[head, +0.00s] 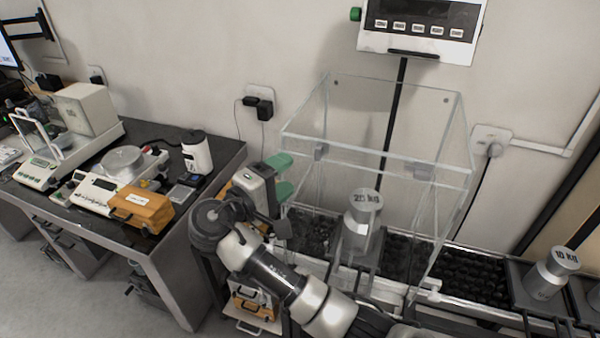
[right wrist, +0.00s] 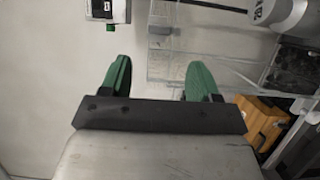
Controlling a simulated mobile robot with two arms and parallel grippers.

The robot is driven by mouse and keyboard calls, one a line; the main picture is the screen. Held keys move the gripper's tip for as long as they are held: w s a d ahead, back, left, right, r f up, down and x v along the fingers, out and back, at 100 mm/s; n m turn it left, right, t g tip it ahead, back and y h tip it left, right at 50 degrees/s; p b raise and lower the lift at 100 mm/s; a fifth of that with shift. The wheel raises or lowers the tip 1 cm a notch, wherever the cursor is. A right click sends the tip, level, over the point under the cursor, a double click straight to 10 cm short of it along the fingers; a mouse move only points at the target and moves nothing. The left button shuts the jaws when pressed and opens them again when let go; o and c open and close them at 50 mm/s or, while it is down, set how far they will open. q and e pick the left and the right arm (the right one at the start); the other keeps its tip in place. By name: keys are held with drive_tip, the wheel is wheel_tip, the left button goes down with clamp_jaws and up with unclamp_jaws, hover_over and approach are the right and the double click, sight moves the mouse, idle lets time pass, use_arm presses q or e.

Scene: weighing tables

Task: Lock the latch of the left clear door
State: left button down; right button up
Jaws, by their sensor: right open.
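The clear enclosure (head: 400,158) stands over the conveyor, with a 20 kg weight (head: 362,222) inside. Its left clear panel (head: 304,165) faces my right gripper (head: 281,176). A small grey fitting (head: 321,151) sits on the upper front edge at left and another (head: 423,171) at right; I cannot tell whether either is the latch. My right gripper is open, its green fingers beside the enclosure's left side, with nothing between them. In the right wrist view, the fingers (right wrist: 160,75) are spread apart and clear enclosure parts (right wrist: 185,66) lie beyond them. My left gripper is out of view.
A dark table (head: 160,237) with balances and an orange case (head: 142,211) is at left. A black cable runs down behind the enclosure.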

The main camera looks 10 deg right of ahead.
drive_tip(key=v, duration=0.3)
drive_tip(key=shift+s+b, duration=0.1)
drive_tip(key=shift+b, duration=0.3)
